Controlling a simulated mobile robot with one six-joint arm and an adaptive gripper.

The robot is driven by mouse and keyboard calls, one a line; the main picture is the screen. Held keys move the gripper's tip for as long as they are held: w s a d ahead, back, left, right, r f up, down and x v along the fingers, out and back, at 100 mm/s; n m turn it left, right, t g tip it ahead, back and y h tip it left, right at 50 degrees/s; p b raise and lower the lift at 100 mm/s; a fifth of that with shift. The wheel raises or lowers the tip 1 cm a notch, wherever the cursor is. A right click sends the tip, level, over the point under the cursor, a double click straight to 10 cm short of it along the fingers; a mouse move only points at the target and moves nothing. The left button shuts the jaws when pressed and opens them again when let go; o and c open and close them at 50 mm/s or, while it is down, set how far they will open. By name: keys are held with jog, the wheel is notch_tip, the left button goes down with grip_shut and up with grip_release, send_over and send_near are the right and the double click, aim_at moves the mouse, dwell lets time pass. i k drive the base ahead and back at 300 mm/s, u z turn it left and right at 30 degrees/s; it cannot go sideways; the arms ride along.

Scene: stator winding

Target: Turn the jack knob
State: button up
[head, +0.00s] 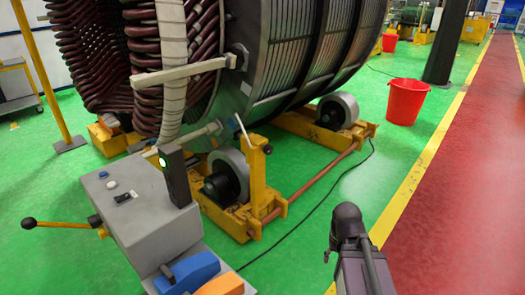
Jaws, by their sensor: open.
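No part is marked as the jack knob, and I cannot tell for sure which one it is. In the head view, a yellow upright post (257,175) on the roller stand carries a small dark knob (268,149) on its right side and a thin pale bar at its top. A black ball knob (29,223) ends a yellow lever at the left of the grey control box (143,208). My dark arm shows at the bottom, right of centre, well apart from both knobs. My gripper's fingers cannot be made out.
A large stator (300,45) with dark red coils rests on yellow roller stands (300,125). A black cable (318,200) crosses the green floor. A red bucket (405,101) stands at right, near a dark column (446,45). The red walkway (470,190) is clear.

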aim_at(268, 149)
jog(key=z, duration=0.05)
jog(key=i, duration=1)
jog(key=u, duration=0.05)
